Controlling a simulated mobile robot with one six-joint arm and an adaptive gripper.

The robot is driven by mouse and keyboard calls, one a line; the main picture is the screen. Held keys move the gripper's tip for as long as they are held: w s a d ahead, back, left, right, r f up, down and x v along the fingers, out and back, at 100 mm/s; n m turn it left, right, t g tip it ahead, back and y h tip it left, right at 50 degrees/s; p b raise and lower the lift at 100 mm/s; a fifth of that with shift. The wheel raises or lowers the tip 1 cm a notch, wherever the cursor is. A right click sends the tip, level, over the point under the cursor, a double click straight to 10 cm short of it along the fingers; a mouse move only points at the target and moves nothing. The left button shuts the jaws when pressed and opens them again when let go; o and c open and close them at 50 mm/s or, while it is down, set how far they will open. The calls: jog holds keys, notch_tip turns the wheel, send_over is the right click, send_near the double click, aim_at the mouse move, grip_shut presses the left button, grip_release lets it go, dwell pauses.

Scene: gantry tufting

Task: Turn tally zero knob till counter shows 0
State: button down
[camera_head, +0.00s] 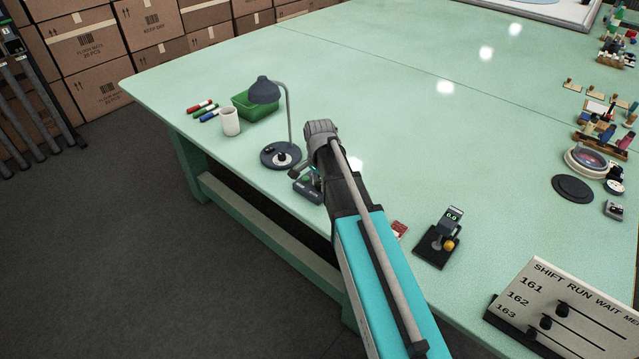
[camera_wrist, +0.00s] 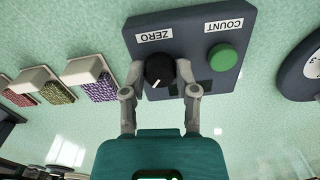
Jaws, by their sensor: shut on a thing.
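The tally counter (camera_wrist: 222,22) is a dark grey box on the green table, with a ZERO label and a COUNT label. Its black zero knob (camera_wrist: 160,68) has a white pointer line and sits beside the ZERO label. A green button (camera_wrist: 222,57) is beside the COUNT label. My gripper (camera_wrist: 163,75) is shut on the knob, one finger on each side of it. The counter's display is mostly hidden behind my gripper, so its number cannot be read. In the head view the counter (camera_head: 308,190) shows partly behind my arm.
A desk lamp (camera_head: 264,91) stands beside the counter, with a white mug (camera_head: 230,122) and a green bin (camera_head: 242,106) behind. A small device with a display (camera_head: 452,218) and a lever board (camera_head: 570,300) are to the right. The middle of the table (camera_head: 400,130) is clear.

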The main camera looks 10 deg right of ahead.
jog(key=shift+c, duration=1.9)
grip_release()
jog(key=shift+n, duration=0.4)
